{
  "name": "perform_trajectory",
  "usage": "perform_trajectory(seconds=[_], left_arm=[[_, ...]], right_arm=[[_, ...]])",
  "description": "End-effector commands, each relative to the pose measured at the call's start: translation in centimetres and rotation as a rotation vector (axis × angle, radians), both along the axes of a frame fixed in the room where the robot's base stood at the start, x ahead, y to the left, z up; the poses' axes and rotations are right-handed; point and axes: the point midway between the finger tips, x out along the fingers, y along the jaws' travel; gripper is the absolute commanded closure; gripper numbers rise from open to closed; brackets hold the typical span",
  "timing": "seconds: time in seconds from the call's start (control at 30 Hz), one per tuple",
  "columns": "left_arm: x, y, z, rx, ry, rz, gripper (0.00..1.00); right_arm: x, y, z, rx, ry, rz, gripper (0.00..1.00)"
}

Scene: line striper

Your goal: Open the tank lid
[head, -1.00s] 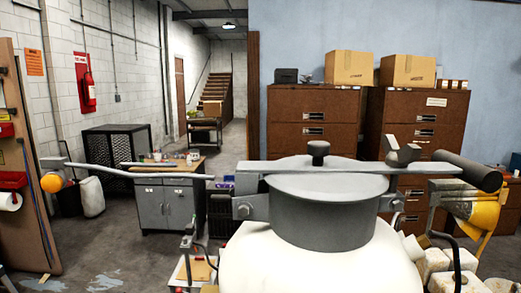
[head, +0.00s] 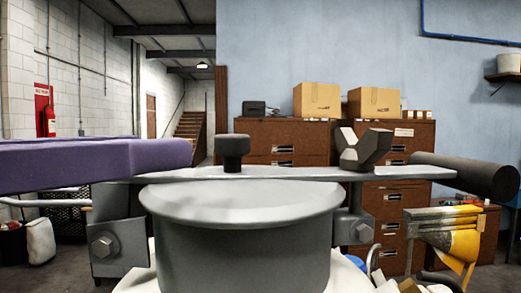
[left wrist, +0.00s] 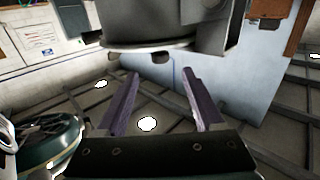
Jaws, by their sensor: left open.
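The grey round tank lid (head: 240,205) sits shut on its collar (head: 240,255) in the head view. A flat bar (head: 290,174) crosses above it, with a dark knob (head: 232,150) near the middle and a grey wing nut (head: 362,150) on the right. A black cylindrical handle (head: 466,174) is at the bar's right end. My purple left gripper (head: 186,152) reaches in from the left, near the bar's left part and apart from the knob. In the left wrist view its fingers (left wrist: 161,75) are spread and empty, with the grey tank top (left wrist: 165,25) beyond. My right gripper is not in view.
Brown drawer cabinets (head: 405,150) with cardboard boxes (head: 318,99) on top stand behind the tank.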

Motion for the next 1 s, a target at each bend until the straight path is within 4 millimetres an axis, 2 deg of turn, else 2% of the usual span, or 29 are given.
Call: perform_trajectory(seconds=[0.23, 0.4, 0.6, 1.0], left_arm=[[1.8, -1.9, 0.4, -0.006, -0.006, -0.003, 0.3], [4.3, -4.2, 0.8, -0.006, 0.0, 0.0, 0.3], [6.2, -6.2, 0.5, -0.002, -0.002, 0.0, 0.3], [7.0, -7.0, 0.1, 0.0, -0.003, -0.001, 0.3]], right_arm=[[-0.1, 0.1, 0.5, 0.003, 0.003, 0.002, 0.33], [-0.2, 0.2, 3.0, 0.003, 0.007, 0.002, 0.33], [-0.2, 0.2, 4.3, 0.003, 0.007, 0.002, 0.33], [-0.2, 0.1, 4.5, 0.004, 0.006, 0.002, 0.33]])
